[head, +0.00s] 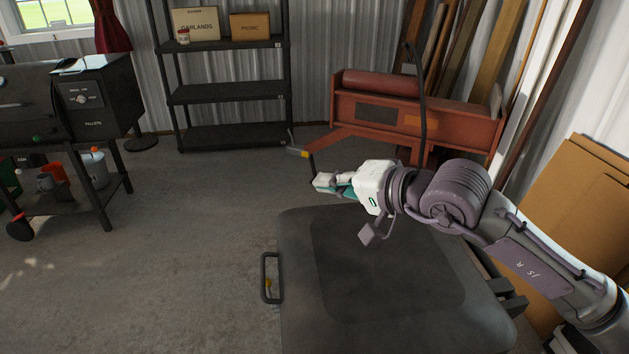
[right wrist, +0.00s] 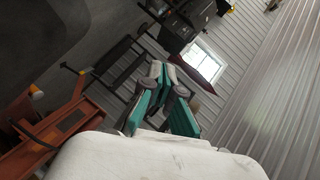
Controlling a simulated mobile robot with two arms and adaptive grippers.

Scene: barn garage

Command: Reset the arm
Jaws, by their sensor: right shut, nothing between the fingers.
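My right arm comes in from the right in the head view, stretched out above my dark grey base. Its gripper (head: 324,183) is white with teal finger pads, points left and is shut and empty. In the right wrist view the fingers of the gripper (right wrist: 157,72) come together at their tips with nothing between them. My left arm and left gripper show in neither view.
An orange-red machine (head: 405,115) stands just behind the right gripper. A black shelf (head: 225,93) with boxes stands at the back, a black grill (head: 70,100) at left. Cardboard (head: 575,190) leans at right. The concrete floor at left-centre is clear.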

